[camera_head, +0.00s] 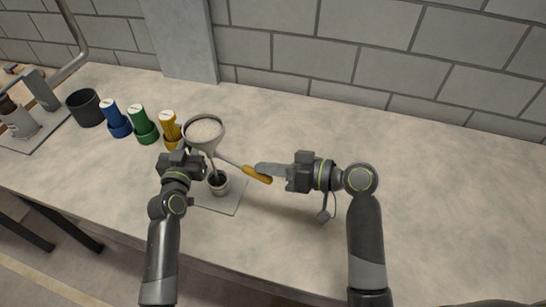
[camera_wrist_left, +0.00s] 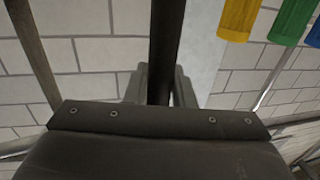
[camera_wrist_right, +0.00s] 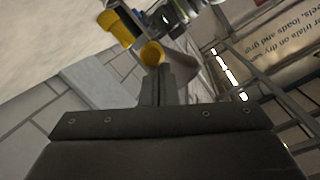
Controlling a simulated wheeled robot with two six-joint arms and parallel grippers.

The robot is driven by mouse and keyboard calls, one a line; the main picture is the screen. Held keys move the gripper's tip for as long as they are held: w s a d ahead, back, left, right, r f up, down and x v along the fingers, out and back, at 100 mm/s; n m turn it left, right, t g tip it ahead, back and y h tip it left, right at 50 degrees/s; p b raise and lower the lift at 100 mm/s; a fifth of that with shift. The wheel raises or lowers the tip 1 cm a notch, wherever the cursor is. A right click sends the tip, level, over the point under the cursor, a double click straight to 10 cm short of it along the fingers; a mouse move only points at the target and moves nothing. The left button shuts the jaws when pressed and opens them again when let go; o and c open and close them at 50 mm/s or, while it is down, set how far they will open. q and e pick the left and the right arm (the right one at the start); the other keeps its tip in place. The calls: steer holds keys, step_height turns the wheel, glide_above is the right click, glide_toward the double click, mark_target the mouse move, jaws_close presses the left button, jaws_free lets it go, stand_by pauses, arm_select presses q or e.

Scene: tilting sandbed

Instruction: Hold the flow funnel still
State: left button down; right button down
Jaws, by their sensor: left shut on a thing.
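The flow funnel (camera_head: 205,133) is a round, grey-rimmed bowl with pale content, above a small dark cup (camera_head: 219,184). My left gripper (camera_head: 197,164) is just below the funnel's rim. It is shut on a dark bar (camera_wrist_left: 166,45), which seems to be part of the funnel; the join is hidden. A thin rod with a yellow grip (camera_head: 257,174) runs right from near the funnel. My right gripper (camera_head: 268,169) is at this yellow grip, whose round end shows in the right wrist view (camera_wrist_right: 152,53). I cannot tell whether its fingers clamp the grip.
The cup stands on a light plate (camera_head: 235,203). Blue (camera_head: 115,120), green (camera_head: 143,126) and yellow (camera_head: 169,127) containers stand left of the funnel. A black pot (camera_head: 85,108) and a metal stand (camera_head: 40,90) are further left. The right side of the bench (camera_head: 440,180) is clear.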

steer(key=shift+s+a+f, duration=0.1)
steer(key=shift+s+a, duration=0.3)
steer(key=shift+s, duration=0.35)
steer(key=shift+w, duration=0.1)
steer(key=s+d+r, duration=0.3)
steer(key=d+r, duration=0.2)
steer(key=d, duration=0.4)
steer(key=shift+s+d+r, duration=0.25)
steer(key=shift+s+d, duration=0.05)
steer(key=shift+s, duration=0.1)
